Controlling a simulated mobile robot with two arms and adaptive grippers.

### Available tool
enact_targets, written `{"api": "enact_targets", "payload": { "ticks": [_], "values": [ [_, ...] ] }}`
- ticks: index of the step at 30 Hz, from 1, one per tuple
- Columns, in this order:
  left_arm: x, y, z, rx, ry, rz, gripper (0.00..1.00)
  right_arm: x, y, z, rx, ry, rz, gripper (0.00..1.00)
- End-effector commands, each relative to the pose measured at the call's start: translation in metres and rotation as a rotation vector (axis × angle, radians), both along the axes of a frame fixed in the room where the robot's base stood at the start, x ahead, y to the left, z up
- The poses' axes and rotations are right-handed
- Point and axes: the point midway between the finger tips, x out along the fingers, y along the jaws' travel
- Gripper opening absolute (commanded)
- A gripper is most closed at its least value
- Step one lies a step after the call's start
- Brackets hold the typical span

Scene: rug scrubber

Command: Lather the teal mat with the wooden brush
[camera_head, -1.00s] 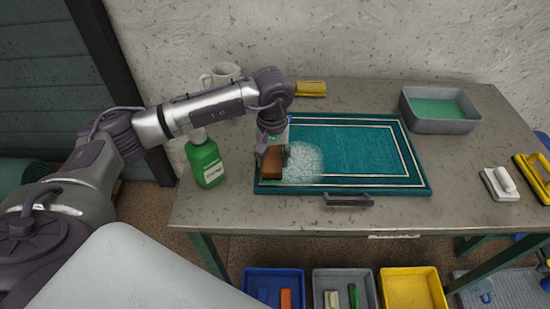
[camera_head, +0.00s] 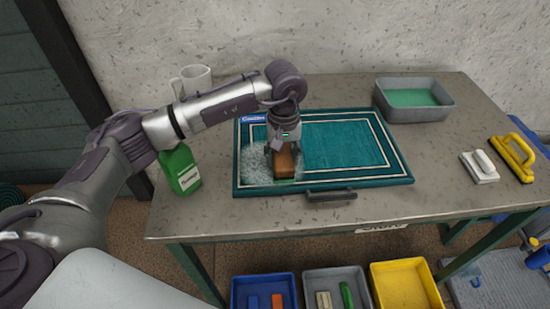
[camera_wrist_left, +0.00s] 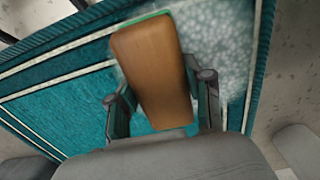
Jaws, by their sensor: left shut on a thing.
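The teal mat (camera_head: 345,150) with white border lines lies flat on the table. White lather (camera_head: 257,165) covers its left front part; the rest shows bare teal. My left gripper (camera_head: 283,150) is shut on the wooden brush (camera_head: 287,163) and holds it down at the mat's left front, beside the lather. In the left wrist view the brush's brown back (camera_wrist_left: 152,72) sits between the two fingers, with a green edge at its top and foam next to it. The bristles are hidden under it. My right gripper is not in view.
A green bottle (camera_head: 180,170) stands left of the mat, with a white mug (camera_head: 192,80) behind it. A grey tub of green liquid (camera_head: 415,98) is at the back right. Bins (camera_head: 405,287) stand below.

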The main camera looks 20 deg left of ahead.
Motion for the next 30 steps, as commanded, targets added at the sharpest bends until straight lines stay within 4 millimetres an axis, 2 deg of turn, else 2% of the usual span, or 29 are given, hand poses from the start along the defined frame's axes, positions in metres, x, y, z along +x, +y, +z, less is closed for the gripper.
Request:
{"api": "enact_targets", "payload": {
  "ticks": [8, 21, 30],
  "values": [
    [0.0, 0.0, 0.002, 0.0, -0.001, 0.0, 0.06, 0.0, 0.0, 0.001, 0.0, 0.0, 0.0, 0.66],
    [0.001, 0.001, 0.046, 0.0, -0.003, 0.0, 0.06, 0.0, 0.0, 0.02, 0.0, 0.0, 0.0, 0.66],
    [0.0, 0.001, 0.047, 0.0, -0.002, 0.001, 0.06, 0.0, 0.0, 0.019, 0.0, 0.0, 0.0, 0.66]
  ]
}}
